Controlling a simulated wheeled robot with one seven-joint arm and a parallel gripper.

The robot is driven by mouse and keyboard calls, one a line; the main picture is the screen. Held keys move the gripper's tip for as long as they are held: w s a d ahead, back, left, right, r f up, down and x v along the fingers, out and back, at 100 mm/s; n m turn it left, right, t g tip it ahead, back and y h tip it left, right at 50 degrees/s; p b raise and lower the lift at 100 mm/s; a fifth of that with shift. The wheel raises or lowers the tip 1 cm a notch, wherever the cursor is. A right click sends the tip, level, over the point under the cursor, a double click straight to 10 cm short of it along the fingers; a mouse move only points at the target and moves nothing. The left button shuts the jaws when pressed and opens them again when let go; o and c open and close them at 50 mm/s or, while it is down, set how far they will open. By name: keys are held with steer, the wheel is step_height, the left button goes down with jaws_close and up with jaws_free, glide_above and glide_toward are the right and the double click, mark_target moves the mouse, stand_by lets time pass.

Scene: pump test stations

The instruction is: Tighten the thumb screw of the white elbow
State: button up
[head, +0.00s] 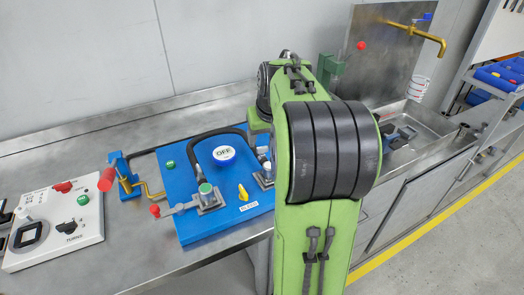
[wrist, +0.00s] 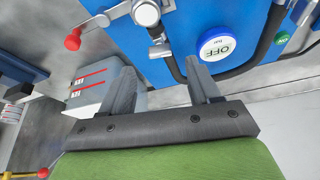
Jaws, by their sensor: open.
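In the wrist view a pale fitting (wrist: 157,48) sits at the end of a black hose on the blue board (wrist: 185,15). It may be the white elbow, but I cannot make out its thumb screw. In the head view pale fittings (head: 266,168) show beside my green arm, which hides part of them. My gripper (wrist: 160,65) is open and empty in the wrist view. Its two grey fingers point toward the board, with the fitting seen beyond and between them, apart from both. In the head view my arm hides the gripper.
A red-knobbed lever (wrist: 73,42) and a grey box (wrist: 100,90) lie left.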

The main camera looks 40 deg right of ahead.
mark_target(262, 147)
steer(key=b+x, duration=0.1)
steer(key=x, duration=0.4)
steer(key=shift+c, duration=0.4)
steer(key=c, duration=1)
